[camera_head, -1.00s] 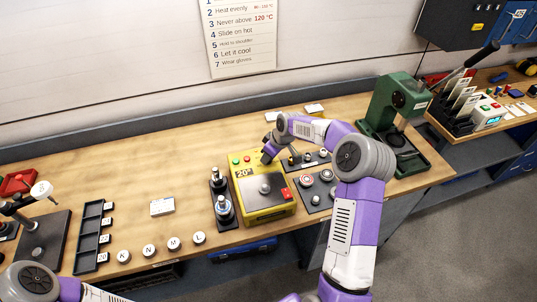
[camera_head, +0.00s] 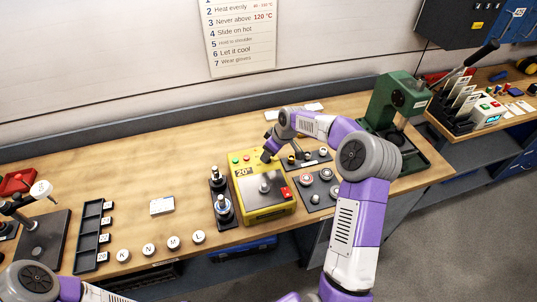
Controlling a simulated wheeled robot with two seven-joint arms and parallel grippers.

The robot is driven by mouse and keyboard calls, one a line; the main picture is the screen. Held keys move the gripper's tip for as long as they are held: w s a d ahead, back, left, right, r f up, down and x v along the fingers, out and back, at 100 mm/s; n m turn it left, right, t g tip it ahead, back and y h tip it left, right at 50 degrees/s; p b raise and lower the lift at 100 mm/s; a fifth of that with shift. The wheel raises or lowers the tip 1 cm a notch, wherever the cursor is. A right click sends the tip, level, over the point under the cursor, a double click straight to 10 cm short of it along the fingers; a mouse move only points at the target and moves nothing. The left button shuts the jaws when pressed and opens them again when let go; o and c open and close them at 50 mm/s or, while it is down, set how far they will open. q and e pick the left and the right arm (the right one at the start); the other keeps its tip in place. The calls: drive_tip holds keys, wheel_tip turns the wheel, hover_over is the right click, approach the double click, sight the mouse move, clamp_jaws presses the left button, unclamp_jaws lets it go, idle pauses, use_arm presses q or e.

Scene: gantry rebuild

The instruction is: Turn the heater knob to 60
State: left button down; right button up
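The heater is a yellow box (camera_head: 265,209) near the front middle of the bench. Its display (camera_head: 244,171) reads about 20°. A grey knob (camera_head: 265,188) sits on its top face, with a red switch (camera_head: 286,193) to its right and small green and red buttons at its back left. My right gripper (camera_head: 266,158) points down at the heater's back edge, behind the knob and apart from it. Its fingertips are too small and dark to tell open from shut. My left arm shows at the bottom left; its gripper is out of view.
A black stand with metal posts (camera_head: 222,209) is close on the heater's left. Dark plates with round parts (camera_head: 319,189) lie to its right, under my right arm. A green press (camera_head: 393,110) stands farther right. Lettered round pieces (camera_head: 148,249) line the front edge.

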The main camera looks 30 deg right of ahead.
drive_tip(key=v, duration=0.5)
drive_tip(key=shift+s+r, duration=0.1)
drive_tip(key=shift+r, duration=0.05)
